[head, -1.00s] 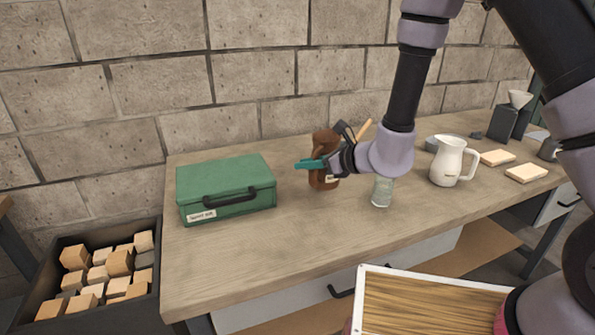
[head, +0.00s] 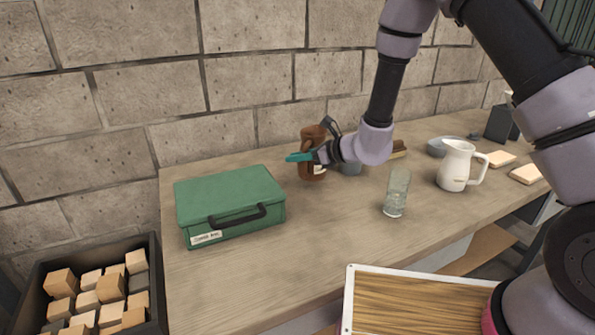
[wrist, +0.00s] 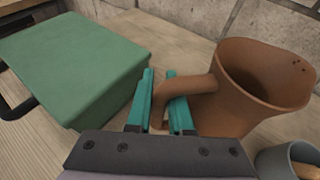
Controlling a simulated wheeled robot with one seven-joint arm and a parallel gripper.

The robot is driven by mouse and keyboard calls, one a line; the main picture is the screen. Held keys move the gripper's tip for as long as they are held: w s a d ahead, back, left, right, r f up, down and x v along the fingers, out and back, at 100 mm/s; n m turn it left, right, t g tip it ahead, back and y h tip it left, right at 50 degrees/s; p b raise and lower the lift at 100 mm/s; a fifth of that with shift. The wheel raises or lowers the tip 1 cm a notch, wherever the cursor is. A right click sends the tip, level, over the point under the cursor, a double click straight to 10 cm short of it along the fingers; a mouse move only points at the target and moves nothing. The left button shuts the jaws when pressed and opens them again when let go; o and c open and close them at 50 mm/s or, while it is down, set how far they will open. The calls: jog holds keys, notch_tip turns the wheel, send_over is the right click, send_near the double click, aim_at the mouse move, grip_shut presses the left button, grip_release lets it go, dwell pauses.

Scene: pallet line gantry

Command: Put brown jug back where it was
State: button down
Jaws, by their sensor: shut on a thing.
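The brown jug (head: 311,170) is upright near the back of the wooden bench, to the right of a green box. My gripper (head: 302,156) reaches in from the right and partly hides it in the head view. In the wrist view the teal fingers (wrist: 160,103) are shut on the handle of the brown jug (wrist: 250,85), one on each side of it. The jug's open mouth faces up. I cannot tell whether its base touches the bench.
The green box (head: 230,200) stands left of the jug. A grey cup (wrist: 288,160) stands close to its right. A clear glass (head: 396,193) and white pitcher (head: 455,166) are farther right. The bench front is clear. A bin (head: 154,262) of wooden blocks is at lower left.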

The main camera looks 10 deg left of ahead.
jog(key=shift+f, duration=2.1)
jog(key=c, duration=0.8)
grip_release()
